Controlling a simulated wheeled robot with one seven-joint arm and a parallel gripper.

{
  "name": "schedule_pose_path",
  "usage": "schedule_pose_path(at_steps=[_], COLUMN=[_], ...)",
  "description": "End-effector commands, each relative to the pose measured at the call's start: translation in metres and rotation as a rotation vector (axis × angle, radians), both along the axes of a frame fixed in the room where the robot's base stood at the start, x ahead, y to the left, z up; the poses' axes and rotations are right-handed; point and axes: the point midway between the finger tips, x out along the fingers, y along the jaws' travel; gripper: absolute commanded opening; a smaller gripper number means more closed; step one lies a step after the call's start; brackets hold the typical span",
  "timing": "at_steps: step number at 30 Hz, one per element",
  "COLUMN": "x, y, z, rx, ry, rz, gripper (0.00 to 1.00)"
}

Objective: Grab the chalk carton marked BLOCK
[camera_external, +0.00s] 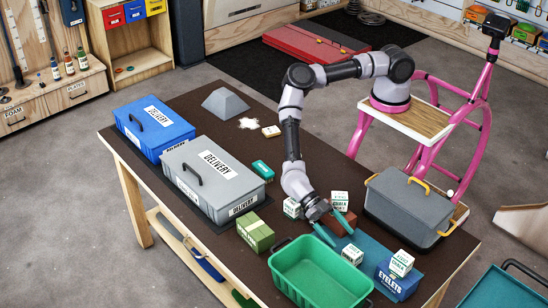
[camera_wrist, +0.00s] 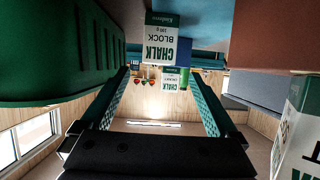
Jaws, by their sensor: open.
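The chalk carton marked BLOCK (camera_wrist: 165,42) is white and green and appears upside down in the wrist view, just ahead of my open fingers. In the external view I take it to be the small carton (camera_external: 352,256) on the blue mat (camera_external: 376,250); its lettering is too small to read there. My gripper (camera_external: 344,238) is low over the mat, its teal fingers pointing toward that carton. In the wrist view my gripper (camera_wrist: 160,72) is open and empty, and the carton lies roughly between the fingertip lines. I cannot tell whether the tips reach beside it.
A green tub (camera_external: 320,275) stands close on one side. A reddish-brown block (camera_external: 340,224) bearing another chalk carton (camera_external: 339,200) is on the other. A blue EYELETS box (camera_external: 398,284) with a carton (camera_external: 401,263) on top stands beyond. A grey bin (camera_external: 408,208) is behind.

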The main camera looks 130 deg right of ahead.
Motion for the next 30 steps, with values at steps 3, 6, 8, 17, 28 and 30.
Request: schedule_pose_path(at_steps=[3,6,8,17,28,30], x=[0.000,0.000,0.000,0.001,0.002,0.002], y=[0.003,0.016,0.025,0.054,0.097,0.100], z=[-0.014,-0.020,-0.024,-0.035,-0.052,-0.053], rx=[0.001,0.001,0.001,0.000,0.000,0.000], ry=[-0.001,-0.001,-0.001,-0.001,-0.001,-0.001], rz=[0.000,0.003,0.003,0.000,-0.001,-0.001], gripper=[0.95,0.95,0.95,0.95,0.95,0.95])
